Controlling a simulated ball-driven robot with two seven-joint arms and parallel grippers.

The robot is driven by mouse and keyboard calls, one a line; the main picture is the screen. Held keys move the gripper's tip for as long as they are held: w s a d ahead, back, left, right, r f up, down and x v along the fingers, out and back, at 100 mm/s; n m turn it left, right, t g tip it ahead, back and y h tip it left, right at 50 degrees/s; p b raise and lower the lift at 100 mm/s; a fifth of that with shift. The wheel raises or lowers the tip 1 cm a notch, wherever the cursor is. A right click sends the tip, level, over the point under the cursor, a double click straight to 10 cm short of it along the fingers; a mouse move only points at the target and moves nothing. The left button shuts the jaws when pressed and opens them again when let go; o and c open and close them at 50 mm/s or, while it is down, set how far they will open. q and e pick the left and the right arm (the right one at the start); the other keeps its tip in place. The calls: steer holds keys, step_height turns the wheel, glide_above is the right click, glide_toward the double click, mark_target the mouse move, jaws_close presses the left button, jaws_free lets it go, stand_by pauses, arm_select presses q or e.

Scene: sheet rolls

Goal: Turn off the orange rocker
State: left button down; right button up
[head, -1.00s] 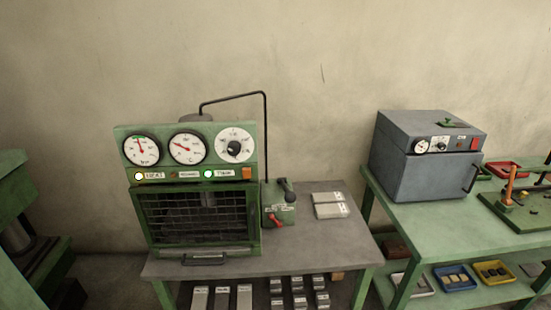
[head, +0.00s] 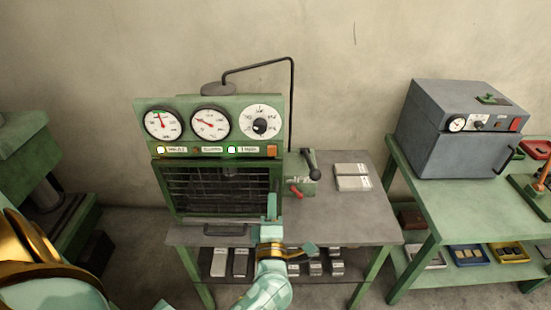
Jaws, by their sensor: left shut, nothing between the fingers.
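The orange rocker (head: 271,152) is a small square switch at the right end of the lamp row on the green press panel, under the white dial. My left gripper (head: 271,203) is shut and empty. It points up in front of the right side of the press's barred door, below the rocker and apart from it in the picture. The rocker is in plain sight, but its tilt is too small to tell. My right gripper is not in view.
The green press (head: 222,187) has two gauges, a white dial (head: 261,123) and lit lamps. A grey oven (head: 458,130) stands on the right bench.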

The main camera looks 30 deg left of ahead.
mark_target(272, 151)
arm_select(q)
steer(key=b+x, duration=0.2)
steer(key=x, duration=1.2)
steer(key=shift+w+f, duration=0.15)
